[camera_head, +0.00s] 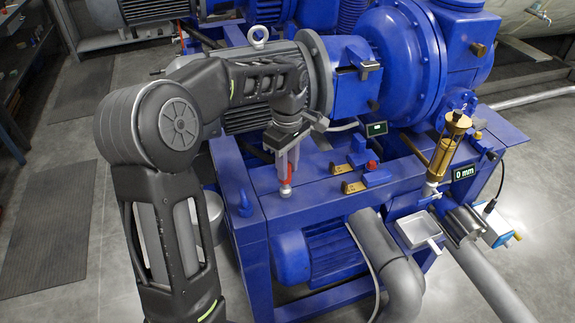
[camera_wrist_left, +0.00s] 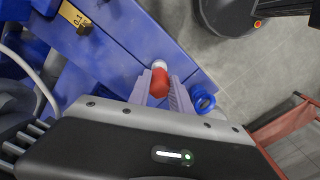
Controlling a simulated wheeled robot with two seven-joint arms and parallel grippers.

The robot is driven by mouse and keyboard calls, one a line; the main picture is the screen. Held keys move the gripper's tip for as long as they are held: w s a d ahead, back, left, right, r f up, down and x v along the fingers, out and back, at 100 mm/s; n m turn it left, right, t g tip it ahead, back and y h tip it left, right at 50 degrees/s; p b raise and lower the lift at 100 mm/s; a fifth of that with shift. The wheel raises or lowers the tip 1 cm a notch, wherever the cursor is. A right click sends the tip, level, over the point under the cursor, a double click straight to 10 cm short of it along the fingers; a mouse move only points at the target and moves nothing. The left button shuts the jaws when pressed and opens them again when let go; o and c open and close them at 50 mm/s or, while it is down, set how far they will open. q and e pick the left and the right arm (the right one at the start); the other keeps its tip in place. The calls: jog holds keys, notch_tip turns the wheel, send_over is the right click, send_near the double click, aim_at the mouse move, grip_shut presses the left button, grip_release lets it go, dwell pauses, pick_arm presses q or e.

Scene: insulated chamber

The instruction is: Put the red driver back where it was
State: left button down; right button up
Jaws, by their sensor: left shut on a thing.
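The red driver (camera_head: 286,182) is upright, low between the fingers of my left gripper (camera_head: 288,168), over the front-left part of the blue machine frame. In the left wrist view the driver's red part (camera_wrist_left: 159,82) sits between the two grey fingers (camera_wrist_left: 163,92), with a pale end beyond it. My left gripper is shut on it. Whether the driver's lower end touches the blue surface is unclear. My right gripper is not in view.
The blue frame (camera_head: 325,195) carries brass labelled blocks (camera_head: 352,187) and a red knob (camera_head: 372,165). A large motor (camera_head: 270,90) stands behind. A brass cylinder (camera_head: 440,150) and metal tray (camera_head: 418,230) are at right.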

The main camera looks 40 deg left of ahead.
pick_arm(q)
jog(key=shift+f+b, duration=0.45)
jog(key=shift+f, duration=0.15)
jog(key=c, duration=1.1)
grip_release()
notch_tip(320, 180, up, 8)
jog(key=shift+f+b, duration=0.1)
jog(key=shift+b, duration=0.35)
